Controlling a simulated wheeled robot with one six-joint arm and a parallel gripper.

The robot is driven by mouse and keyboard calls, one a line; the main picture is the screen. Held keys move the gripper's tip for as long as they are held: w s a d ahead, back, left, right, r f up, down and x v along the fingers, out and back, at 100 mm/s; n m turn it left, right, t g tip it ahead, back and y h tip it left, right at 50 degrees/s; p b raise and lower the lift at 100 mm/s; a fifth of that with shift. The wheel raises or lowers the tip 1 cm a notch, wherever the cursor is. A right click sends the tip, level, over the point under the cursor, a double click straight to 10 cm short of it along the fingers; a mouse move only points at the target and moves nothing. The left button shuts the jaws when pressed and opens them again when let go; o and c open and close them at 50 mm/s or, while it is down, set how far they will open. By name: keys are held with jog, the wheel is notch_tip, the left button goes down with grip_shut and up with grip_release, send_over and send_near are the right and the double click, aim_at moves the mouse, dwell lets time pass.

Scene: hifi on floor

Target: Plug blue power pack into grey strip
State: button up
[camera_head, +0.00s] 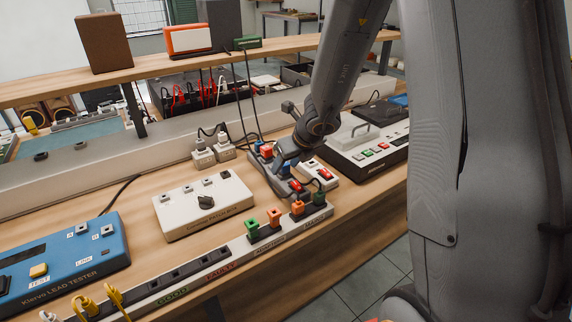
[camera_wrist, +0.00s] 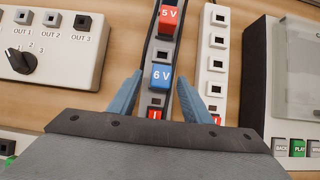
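In the wrist view the blue power pack (camera_wrist: 161,76), marked 6 V, stands on the grey strip (camera_wrist: 157,99). A red 5 V pack (camera_wrist: 169,20) is on the same strip, farther up. My gripper (camera_wrist: 159,76) is open, with one finger on each side of the blue pack and small gaps showing. I cannot tell whether the pack is fully seated. In the head view my gripper (camera_head: 284,158) is low over the grey strip (camera_head: 259,178) and hides much of it and the blue pack.
A white strip (camera_wrist: 216,48) with empty sockets lies just right of the grey one. A white box with a knob (camera_head: 204,206) is to the left. A black-and-white device (camera_head: 364,150) is to the right. Green and orange plugs (camera_head: 274,217) stand along the front rail.

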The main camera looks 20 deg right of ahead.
jog(key=shift+r, duration=0.1)
jog(key=w+r+p+v, duration=0.1)
jog(key=w+p+v, duration=0.1)
jog(key=p+v, duration=0.7)
jog(key=v, duration=0.4)
jog(key=shift+w+a+r+p, duration=0.2)
jog(key=shift+w+a+p, duration=0.1)
jog(key=shift+a+p, duration=0.1)
dwell(0.4)
